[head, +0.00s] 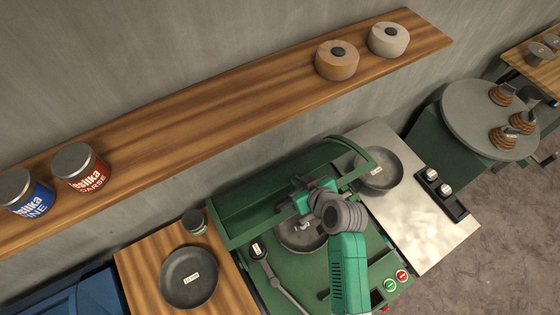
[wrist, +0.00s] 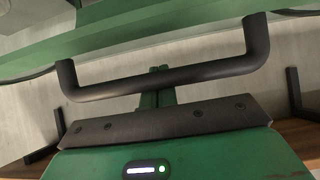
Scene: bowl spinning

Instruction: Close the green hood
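The green hood (head: 262,196) is raised at the back of the green machine (head: 300,277), leaving a dark bowl (head: 303,234) inside exposed below it. My gripper (head: 303,200) is at the hood's front side. In the wrist view, the hood's dark bar handle (wrist: 165,78) runs across the picture, with the green hood edge (wrist: 150,32) beyond it. My gripper's narrow fingers (wrist: 160,84) are at the middle of the handle, which partly covers them. Their gap and whether they grip the bar cannot be told.
A wooden shelf (head: 215,118) with cans and round containers runs along the wall behind. A wooden table (head: 150,268) with a dark bowl (head: 189,276) is at left. A metal counter (head: 425,218) with another bowl (head: 378,172) is at right. Green and red buttons (head: 396,280) are on the machine's front.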

